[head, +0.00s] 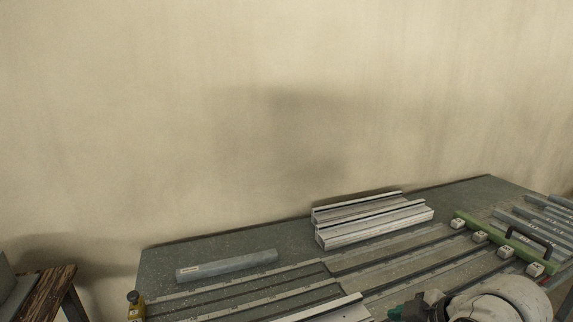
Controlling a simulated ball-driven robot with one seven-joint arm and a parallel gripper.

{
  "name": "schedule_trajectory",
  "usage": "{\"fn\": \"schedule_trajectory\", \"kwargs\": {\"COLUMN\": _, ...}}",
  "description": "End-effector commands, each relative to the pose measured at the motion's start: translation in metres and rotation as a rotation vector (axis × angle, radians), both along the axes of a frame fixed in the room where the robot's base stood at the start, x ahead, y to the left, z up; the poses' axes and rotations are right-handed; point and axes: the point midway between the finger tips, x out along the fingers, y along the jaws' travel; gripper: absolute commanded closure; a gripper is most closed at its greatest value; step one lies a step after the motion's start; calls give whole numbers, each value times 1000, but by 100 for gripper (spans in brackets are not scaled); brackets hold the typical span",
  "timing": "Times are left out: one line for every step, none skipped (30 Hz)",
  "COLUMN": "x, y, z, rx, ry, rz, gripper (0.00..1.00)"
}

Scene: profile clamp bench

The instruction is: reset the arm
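My arm shows at the bottom right of the head view, as white rounded links cut off by the lower edge. A dark end part, which looks like my gripper (422,306), is beside them at the bottom edge, over the bench (205,246). Its fingers are not clear, so I cannot tell whether it is open or shut or holds anything. A pale metal profile (335,308) lies on the bench just left of it.
A grey bar (227,265) lies at the bench's left. Light aluminium profiles (375,225) lie at the back middle. A green clamp bar (505,244) with a black handle and white blocks is at right, near several grey profiles (545,220). A yellow part (136,308) is at the left corner.

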Motion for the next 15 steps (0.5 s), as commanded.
{"fn": "schedule_trajectory", "kwargs": {"x": -11, "y": 12, "z": -15, "rx": 57, "ry": 27, "rz": -68, "gripper": 43}}
{"fn": "schedule_trajectory", "kwargs": {"x": -17, "y": 15, "z": -22, "rx": 86, "ry": 41, "rz": -117, "gripper": 43}}
{"fn": "schedule_trajectory", "kwargs": {"x": -25, "y": 18, "z": -33, "rx": 119, "ry": 64, "rz": -183, "gripper": 43}}
{"fn": "schedule_trajectory", "kwargs": {"x": -32, "y": 19, "z": -41, "rx": 141, "ry": 82, "rz": -232, "gripper": 43}}
{"fn": "schedule_trajectory", "kwargs": {"x": -40, "y": 19, "z": -49, "rx": 162, "ry": 98, "rz": -280, "gripper": 43}}
{"fn": "schedule_trajectory", "kwargs": {"x": -51, "y": 19, "z": -60, "rx": 183, "ry": 123, "rz": -346, "gripper": 43}}
{"fn": "schedule_trajectory", "kwargs": {"x": -60, "y": 18, "z": -69, "rx": 198, "ry": 142, "rz": -394, "gripper": 43}}
{"fn": "schedule_trajectory", "kwargs": {"x": -69, "y": 17, "z": -77, "rx": 209, "ry": 160, "rz": -442, "gripper": 43}}
{"fn": "schedule_trajectory", "kwargs": {"x": -82, "y": 14, "z": -89, "rx": 220, "ry": 184, "rz": -507, "gripper": 43}}
{"fn": "schedule_trajectory", "kwargs": {"x": -92, "y": 11, "z": -96, "rx": 225, "ry": 200, "rz": -554, "gripper": 43}}
{"fn": "schedule_trajectory", "kwargs": {"x": -102, "y": 7, "z": -104, "rx": 227, "ry": 216, "rz": -599, "gripper": 43}}
{"fn": "schedule_trajectory", "kwargs": {"x": -115, "y": 2, "z": -113, "rx": 227, "ry": 234, "rz": -657, "gripper": 43}}
{"fn": "schedule_trajectory", "kwargs": {"x": -124, "y": -2, "z": -119, "rx": 225, "ry": 246, "rz": -697, "gripper": 43}}
{"fn": "schedule_trajectory", "kwargs": {"x": -133, "y": -7, "z": -125, "rx": 222, "ry": 256, "rz": -737, "gripper": 43}}
{"fn": "schedule_trajectory", "kwargs": {"x": -145, "y": -13, "z": -131, "rx": 216, "ry": 266, "rz": -785, "gripper": 43}}
